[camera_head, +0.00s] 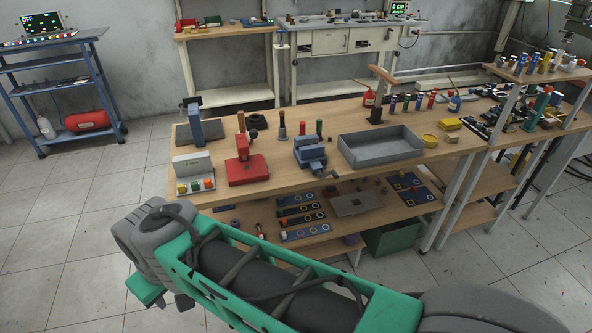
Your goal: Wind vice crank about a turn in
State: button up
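The vice (310,153) is a small blue-grey block with jaws, standing near the front edge of the wooden workbench, between a red device and a grey tray. Its crank (329,173) is a small dark handle at the vice's front, close to the bench edge; its exact angle is too small to tell. My arm crosses the foreground in green and dark grey, well in front of the bench and apart from the vice.
On the wooden workbench (280,193), a red device (247,170) stands left of the vice and a grey tray (381,149) right of it. A control box with coloured buttons (194,172) is at the left end. A lower shelf holds blue panels. Open tiled floor lies left.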

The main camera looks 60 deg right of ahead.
aim_at(334, 173)
jog(key=u, duration=0.95)
jog(key=k, duration=1)
jog(key=z, duration=0.6)
